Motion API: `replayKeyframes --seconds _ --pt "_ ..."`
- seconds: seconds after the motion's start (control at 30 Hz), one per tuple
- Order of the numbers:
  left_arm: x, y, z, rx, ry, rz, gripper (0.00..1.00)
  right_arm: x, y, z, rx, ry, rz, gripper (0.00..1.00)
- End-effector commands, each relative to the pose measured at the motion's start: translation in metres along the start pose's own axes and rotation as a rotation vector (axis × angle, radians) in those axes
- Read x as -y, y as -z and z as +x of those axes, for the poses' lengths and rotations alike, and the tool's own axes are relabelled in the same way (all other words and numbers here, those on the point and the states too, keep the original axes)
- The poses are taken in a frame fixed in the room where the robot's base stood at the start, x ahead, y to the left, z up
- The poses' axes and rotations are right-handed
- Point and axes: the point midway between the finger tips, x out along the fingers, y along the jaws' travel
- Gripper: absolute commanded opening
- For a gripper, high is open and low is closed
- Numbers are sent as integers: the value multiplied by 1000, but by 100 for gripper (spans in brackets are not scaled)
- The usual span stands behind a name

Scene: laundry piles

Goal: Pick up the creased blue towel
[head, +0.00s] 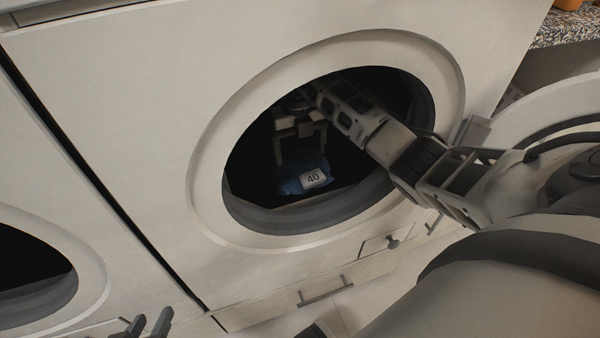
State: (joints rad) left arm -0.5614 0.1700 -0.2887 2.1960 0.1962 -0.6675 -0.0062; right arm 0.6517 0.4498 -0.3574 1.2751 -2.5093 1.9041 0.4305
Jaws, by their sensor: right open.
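The blue towel (290,183) lies crumpled at the bottom of the dark washing machine drum, with a white tag reading 40 on it. My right arm reaches in through the round opening. My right gripper (301,146) is open inside the drum, its fingers pointing down just above the towel. I cannot tell whether the fingertips touch it. My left gripper (149,325) shows only its fingertips at the bottom left edge. They are apart with nothing between them, outside the machine.
The open round door (545,105) stands at the right. A second machine's opening (35,265) is at the lower left. A drawer with a handle (325,291) is below.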

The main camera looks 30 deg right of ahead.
Motion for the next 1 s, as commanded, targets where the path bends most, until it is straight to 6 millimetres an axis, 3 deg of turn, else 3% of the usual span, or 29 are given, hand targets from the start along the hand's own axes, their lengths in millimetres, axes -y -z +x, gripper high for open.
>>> replayKeyframes --seconds 0.13,0.4,0.63,1.0 --pt "-1 1 0 -21 -5 3 36 -1 0 18 1 -1 0 81" --pt "-2 4 0 -29 -6 3 36 -1 0 20 2 -1 -1 81" --pt "-2 3 0 -28 -7 3 36 0 0 20 2 -1 -1 17" --pt "-3 6 -3 -19 -6 4 36 0 0 13 3 -1 0 15"
